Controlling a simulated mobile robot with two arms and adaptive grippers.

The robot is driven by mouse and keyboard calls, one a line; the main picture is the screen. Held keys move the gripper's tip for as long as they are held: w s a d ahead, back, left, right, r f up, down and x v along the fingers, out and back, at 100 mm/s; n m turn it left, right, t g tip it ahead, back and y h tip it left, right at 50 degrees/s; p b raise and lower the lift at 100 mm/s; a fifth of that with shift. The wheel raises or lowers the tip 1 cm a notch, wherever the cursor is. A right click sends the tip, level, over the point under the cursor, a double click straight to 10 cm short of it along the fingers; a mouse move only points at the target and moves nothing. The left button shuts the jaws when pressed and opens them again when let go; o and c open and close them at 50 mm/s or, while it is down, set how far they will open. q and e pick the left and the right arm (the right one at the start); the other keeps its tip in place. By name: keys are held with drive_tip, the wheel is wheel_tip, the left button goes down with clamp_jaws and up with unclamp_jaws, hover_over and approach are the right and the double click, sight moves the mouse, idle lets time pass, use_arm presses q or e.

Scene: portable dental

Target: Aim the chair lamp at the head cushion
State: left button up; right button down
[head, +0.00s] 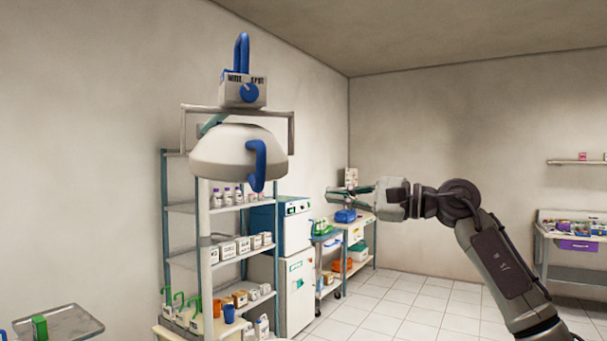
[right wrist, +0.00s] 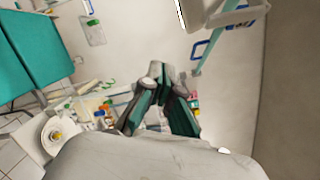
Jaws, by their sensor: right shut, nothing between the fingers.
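The chair lamp (head: 238,150) is a white dome hung in a grey bracket, with a blue handle (head: 256,166) on its front. Above it is a box marked for wide and spot, with a blue knob (head: 249,93) and a blue loop on top. My right gripper (head: 330,192) is to the right of the lamp and slightly lower, apart from it in the picture. It is shut and empty; its fingers (right wrist: 158,70) meet in the right wrist view. The head cushion is not clearly seen. My left gripper is out of view.
A shelf rack (head: 214,206) with bottles and boxes stands behind the lamp, beside a white cabinet (head: 299,285). A metal tray (head: 75,322) is at lower left. Teal panels (right wrist: 35,50) show in the right wrist view. Air right of the lamp looks clear.

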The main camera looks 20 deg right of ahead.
drive_tip(key=s+d+r+n+t+h, duration=0.1)
drive_tip(key=s+d+r+n+h, duration=0.2)
drive_tip(key=s+r, duration=0.4)
use_arm(q)
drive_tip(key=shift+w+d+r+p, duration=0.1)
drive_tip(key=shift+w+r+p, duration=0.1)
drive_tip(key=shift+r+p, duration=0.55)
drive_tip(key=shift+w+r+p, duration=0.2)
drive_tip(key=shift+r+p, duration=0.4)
drive_tip(key=shift+p, duration=0.2)
use_arm(e)
drive_tip(key=w+a+n, duration=0.1)
drive_tip(key=w+a, duration=0.6)
drive_tip(key=a, duration=0.3)
drive_tip(key=shift+w+f+n+t, duration=0.25)
drive_tip(key=shift+f+n+t, duration=0.05)
drive_tip(key=shift+f+n, duration=0.1)
